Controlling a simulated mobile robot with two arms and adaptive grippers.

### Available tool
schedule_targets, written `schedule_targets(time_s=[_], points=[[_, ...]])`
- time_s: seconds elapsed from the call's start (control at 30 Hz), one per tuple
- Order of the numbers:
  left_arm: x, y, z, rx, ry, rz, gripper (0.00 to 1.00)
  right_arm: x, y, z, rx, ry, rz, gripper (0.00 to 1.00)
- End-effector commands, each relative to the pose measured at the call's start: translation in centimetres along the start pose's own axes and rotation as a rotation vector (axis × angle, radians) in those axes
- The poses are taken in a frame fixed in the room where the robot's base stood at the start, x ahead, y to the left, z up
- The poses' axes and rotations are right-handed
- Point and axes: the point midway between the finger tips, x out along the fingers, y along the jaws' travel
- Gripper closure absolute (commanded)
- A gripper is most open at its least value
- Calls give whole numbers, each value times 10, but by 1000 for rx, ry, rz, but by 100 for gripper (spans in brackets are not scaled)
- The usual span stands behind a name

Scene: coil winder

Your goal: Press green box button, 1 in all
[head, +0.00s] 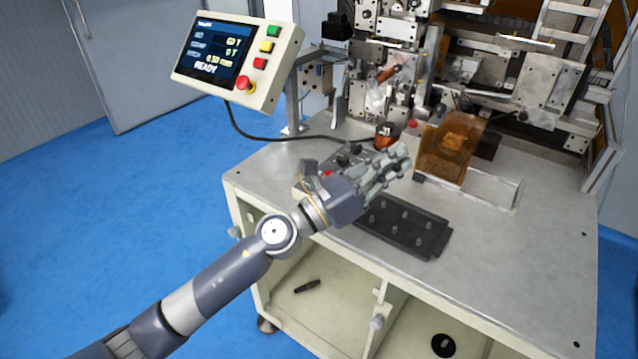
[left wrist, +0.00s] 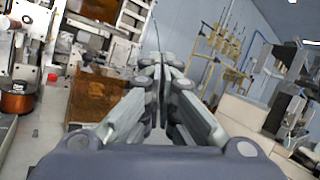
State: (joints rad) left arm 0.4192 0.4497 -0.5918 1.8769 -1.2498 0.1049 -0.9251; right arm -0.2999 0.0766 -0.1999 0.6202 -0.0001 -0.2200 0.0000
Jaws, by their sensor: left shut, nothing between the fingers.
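A tilted control panel (head: 240,62) at the upper left carries a green button (head: 273,30), with a yellow button, a red button and a red knob below it. Its screen reads READY. A pale box (head: 303,190) on the bench is mostly hidden behind my left gripper. A small red spot shows on it, and I cannot tell whether it has a green button. My left gripper (head: 402,160) is shut and empty above the bench, well right of the panel. Its closed fingers also show in the left wrist view (left wrist: 160,65). My right gripper is not in view.
A black pegged tray (head: 430,236) lies below the left gripper. A copper coil (head: 386,131) and an amber cover (head: 463,178) stand close beyond the fingers. The winder machine (head: 480,70) fills the back. The bench's right front (head: 530,260) is clear.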

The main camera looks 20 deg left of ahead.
Motion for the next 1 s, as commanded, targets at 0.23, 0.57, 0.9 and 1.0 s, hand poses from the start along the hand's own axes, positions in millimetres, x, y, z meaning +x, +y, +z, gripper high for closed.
schedule_targets(time_s=[0.23,0.57,0.9,1.0], points=[[15,-18,-36,801,325,-335,100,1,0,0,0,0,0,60],[-29,103,-35,1700,913,-617,100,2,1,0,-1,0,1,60],[-75,192,32,2029,1362,-695,100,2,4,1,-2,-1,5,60],[-80,200,42,2052,1413,-699,100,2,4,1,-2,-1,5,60]])
